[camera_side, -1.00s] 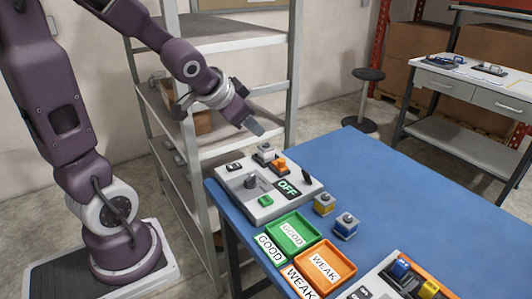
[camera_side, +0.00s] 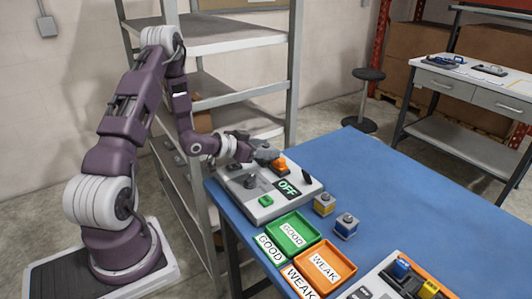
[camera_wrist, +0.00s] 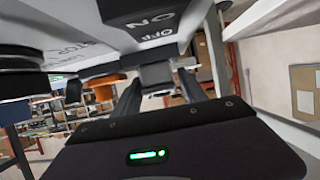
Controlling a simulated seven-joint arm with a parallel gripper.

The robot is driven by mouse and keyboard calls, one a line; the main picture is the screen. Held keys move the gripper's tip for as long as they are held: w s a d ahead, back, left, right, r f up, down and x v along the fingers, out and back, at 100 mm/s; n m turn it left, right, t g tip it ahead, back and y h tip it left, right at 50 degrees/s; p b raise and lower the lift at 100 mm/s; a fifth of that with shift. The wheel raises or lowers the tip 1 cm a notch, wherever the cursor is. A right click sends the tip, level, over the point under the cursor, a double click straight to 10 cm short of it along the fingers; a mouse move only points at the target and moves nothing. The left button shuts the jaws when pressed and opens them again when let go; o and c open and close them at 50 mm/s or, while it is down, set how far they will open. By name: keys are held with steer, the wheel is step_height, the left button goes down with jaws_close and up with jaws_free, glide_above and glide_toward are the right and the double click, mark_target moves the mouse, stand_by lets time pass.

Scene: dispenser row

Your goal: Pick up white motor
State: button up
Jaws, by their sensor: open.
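The white motor sits at the back of the grey test station (camera_side: 262,205). In the side view my gripper (camera_side: 264,154) is at the motor's place and hides most of it. In the wrist view a pale grey block (camera_wrist: 157,74), which looks like the white motor, lies between the tips of my gripper (camera_wrist: 160,84). The two fingers stand apart, one on each side of it. Whether they touch it I cannot tell.
An orange part (camera_side: 280,166) is on the station close to my gripper. A green GOOD tray (camera_side: 307,227) and an orange WEAK tray (camera_side: 338,252) lie in front. A shelf rack (camera_side: 245,92) stands behind.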

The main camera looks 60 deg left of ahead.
jaws_close()
stand_by(0.3)
